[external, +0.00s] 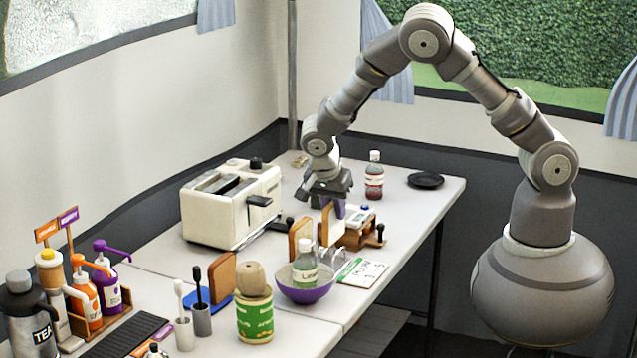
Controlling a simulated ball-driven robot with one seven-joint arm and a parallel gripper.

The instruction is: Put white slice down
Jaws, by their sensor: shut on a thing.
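A pale, white-faced slice (326,226) stands upright in the middle of the table. My gripper (331,207) points down from above and is shut on this slice at its upper part. The fingers partly hide the slice, and I cannot tell whether its lower edge touches anything. A browner slice (300,238) stands upright just left of it, behind the purple bowl.
A toaster (231,204) stands left of my gripper. A purple bowl (305,292) with a bottle in it is in front, beside a printed card (362,272). A small wooden-based device (360,228) is close on the right. A red-labelled bottle (374,177) and black dish (426,180) stand behind. Free table lies at the right.

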